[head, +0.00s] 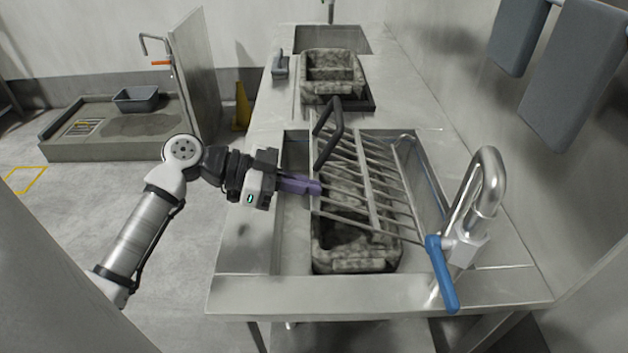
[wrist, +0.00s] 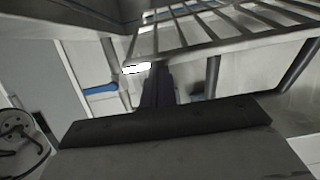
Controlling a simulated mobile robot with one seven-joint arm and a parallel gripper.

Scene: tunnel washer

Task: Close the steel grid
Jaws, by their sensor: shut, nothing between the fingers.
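The steel grid (head: 367,180) is a rack of metal bars over the sink basin (head: 292,240). It is tilted, partly raised, with a dark bar handle (head: 329,135) at its left side. It also shows across the top of the wrist view (wrist: 215,30). A mottled grey-green crate (head: 355,258) sits in the basin under the grid, partly hidden by the bars. My gripper (head: 318,188) has purple fingers, shut and empty. Its tips are at the left edge of the grid, below the handle. In the wrist view the fingers end close under the grid edge; I cannot tell whether they touch it.
A curved steel faucet (head: 487,175) with a blue lever (head: 441,273) stands at the right front of the sink. Another mottled crate (head: 331,75) stands farther back on the counter, beside a brush-like item (head: 279,68). Grey pads (head: 576,70) hang at the upper right.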

